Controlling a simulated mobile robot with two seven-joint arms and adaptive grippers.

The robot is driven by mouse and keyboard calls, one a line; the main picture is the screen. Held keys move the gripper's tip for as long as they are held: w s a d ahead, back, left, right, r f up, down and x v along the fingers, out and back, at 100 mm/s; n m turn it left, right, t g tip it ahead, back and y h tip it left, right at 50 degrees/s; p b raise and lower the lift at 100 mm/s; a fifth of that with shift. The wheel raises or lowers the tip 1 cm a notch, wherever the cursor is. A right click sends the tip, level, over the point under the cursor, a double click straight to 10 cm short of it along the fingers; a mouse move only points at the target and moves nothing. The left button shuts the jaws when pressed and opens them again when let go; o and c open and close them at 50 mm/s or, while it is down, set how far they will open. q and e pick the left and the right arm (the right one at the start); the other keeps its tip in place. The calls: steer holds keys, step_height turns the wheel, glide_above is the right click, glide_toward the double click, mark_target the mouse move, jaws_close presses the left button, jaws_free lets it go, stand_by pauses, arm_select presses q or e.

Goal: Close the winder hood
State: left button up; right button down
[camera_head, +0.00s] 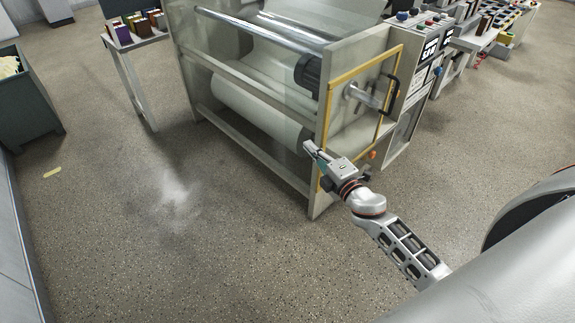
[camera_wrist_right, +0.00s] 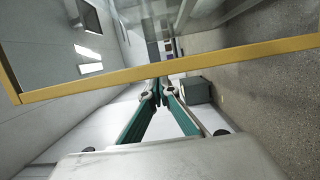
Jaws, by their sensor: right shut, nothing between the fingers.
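The winder hood is a clear panel in a yellow frame (camera_head: 364,63) at the right end of the winding machine. A dark handle (camera_head: 392,93) is on its right side. In the right wrist view a yellow frame bar (camera_wrist_right: 220,60) crosses close beyond the fingertips. I cannot tell whether they touch it. My right gripper (camera_head: 309,148) is shut and empty, low by the left edge of the frame. In the wrist view its green-sided fingers (camera_wrist_right: 158,84) meet at the tips. My left gripper is not in view.
The machine holds a large white paper roll (camera_head: 255,108). A control cabinet (camera_head: 425,75) stands right of the hood. A small table (camera_head: 128,45) and a dark bin (camera_head: 30,105) are at the left. The floor (camera_head: 150,240) in front of the machine is clear.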

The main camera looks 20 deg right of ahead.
mark_target(360, 121)
steer(key=w+d+b, duration=0.1)
steer(key=w+d, duration=0.1)
steer(key=d, duration=0.4)
steer(key=w+d+b, duration=0.2)
steer(key=d, duration=0.5)
steer(key=w+d+b, duration=0.1)
steer(key=w+d, duration=0.2)
steer(key=d, duration=0.3)
steer(key=shift+d+f, duration=0.2)
steer(key=shift+d, duration=0.05)
steer(key=shift+w+d+r+b, duration=0.15)
steer(key=shift+d+b, duration=0.2)
steer(key=shift+d, duration=0.15)
steer(key=shift+d+r, duration=0.1)
steer(key=shift+r, duration=0.05)
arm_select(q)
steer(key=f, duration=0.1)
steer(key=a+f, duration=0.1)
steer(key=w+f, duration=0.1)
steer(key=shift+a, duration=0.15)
